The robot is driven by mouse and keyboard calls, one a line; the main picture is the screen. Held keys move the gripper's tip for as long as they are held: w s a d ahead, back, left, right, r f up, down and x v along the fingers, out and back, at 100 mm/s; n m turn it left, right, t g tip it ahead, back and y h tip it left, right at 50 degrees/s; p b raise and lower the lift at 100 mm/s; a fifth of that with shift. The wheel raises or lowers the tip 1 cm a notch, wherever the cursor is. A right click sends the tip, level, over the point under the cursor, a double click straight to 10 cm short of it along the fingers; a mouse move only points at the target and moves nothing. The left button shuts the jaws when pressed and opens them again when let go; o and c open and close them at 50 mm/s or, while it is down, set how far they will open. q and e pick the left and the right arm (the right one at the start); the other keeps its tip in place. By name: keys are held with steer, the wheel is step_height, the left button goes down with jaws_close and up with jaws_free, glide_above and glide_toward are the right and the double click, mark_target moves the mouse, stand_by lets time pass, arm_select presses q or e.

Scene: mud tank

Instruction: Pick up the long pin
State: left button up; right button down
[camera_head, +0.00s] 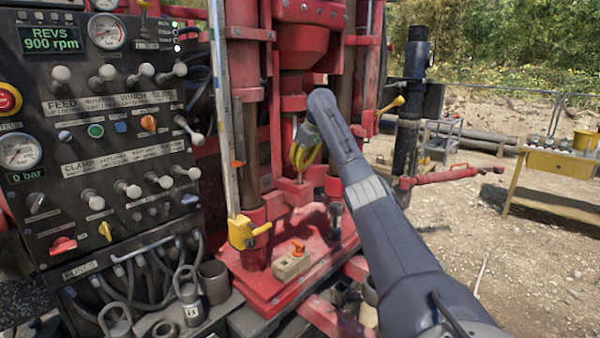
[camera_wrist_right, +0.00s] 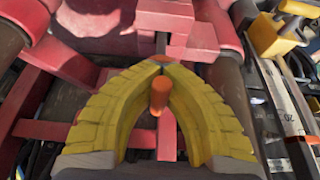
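My right gripper (camera_head: 299,166) has yellow curved fingers. It is in front of the red mast, just above a red bracket (camera_head: 293,191). In the right wrist view its fingertips (camera_wrist_right: 161,66) close together around an orange-handled pin, which I take to be the long pin (camera_wrist_right: 160,94). The orange handle shows between the fingers. A short grey length of shaft shows beyond the tips, running toward a red block (camera_wrist_right: 165,18). The pin's lower part is hidden. In the head view I cannot make out the pin at the gripper. My left gripper is not in view.
An orange-handled piece (camera_head: 298,246) sits on a beige block (camera_head: 291,265) on the red base. A yellow clamp (camera_head: 245,232) is left of it. The control panel (camera_head: 110,120) fills the left. A yellow table (camera_head: 555,163) stands at right on open gravel.

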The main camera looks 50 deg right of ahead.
step_height(320, 180, up, 16)
steer(key=shift+f, duration=0.2)
stand_by(0.5)
